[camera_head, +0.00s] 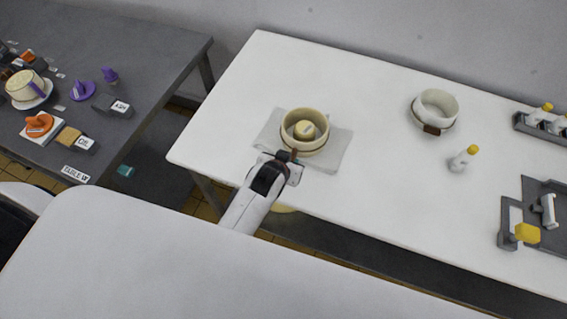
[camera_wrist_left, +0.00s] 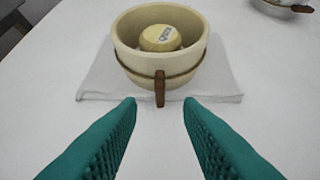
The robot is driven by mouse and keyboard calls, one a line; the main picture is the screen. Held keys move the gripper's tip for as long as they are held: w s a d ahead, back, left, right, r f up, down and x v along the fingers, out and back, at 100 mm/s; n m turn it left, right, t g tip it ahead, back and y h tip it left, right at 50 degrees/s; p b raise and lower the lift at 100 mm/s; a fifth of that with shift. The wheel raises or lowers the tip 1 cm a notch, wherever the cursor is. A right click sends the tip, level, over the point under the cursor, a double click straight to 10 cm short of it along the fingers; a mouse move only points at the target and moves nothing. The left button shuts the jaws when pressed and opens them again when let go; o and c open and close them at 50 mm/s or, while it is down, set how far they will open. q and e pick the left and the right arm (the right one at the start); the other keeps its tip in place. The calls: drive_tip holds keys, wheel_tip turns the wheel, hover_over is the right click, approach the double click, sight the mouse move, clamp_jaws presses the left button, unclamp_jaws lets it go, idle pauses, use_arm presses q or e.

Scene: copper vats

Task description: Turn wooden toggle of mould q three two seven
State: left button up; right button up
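A cream round mould (camera_head: 304,131) with a brown band sits on a pale cloth on the white table. In the left wrist view the mould (camera_wrist_left: 160,66) holds a round yellowish piece (camera_wrist_left: 161,38) with a small label, too small to read. Its wooden toggle (camera_wrist_left: 160,88) hangs upright at the front of the band; the toggle also shows in the head view (camera_head: 294,154). My left gripper (camera_wrist_left: 160,103) is open, its teal fingers apart, just short of the toggle and not touching it. In the head view my left arm comes from below. My right gripper is not in view.
The cloth (camera_head: 338,148) lies under the mould. A white mould (camera_head: 437,106) with a brown toggle and a yellow-capped bottle (camera_head: 463,158) stand to the right. A grey tray (camera_head: 548,230) is at the far right. A dark table (camera_head: 160,50) with several items is at left.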

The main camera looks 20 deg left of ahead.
use_arm(q)
drive_tip(key=shift+v, duration=2.25)
drive_tip(key=s+a+r+m+g, duration=0.1)
drive_tip(key=s+a+r+g, duration=0.15)
drive_tip(key=s, duration=0.65)
drive_tip(key=s+a+r+g, duration=0.2)
drive_tip(key=s+a+g, duration=0.15)
drive_tip(key=s, duration=0.45)
wheel_tip(320, 180, down, 29)
drive_tip(key=s+b, duration=0.1)
drive_tip(key=b, duration=0.3)
drive_tip(key=s+a+f+m+g+b, duration=0.1)
drive_tip(key=s+a+f+g+b, duration=0.1)
drive_tip(key=s+f, duration=1.5)
wheel_tip(320, 180, down, 3)
drive_tip(key=shift+s+a+f+b, duration=0.15)
drive_tip(key=shift+a+f+b, duration=0.1)
drive_tip(key=shift+a+b, duration=0.45)
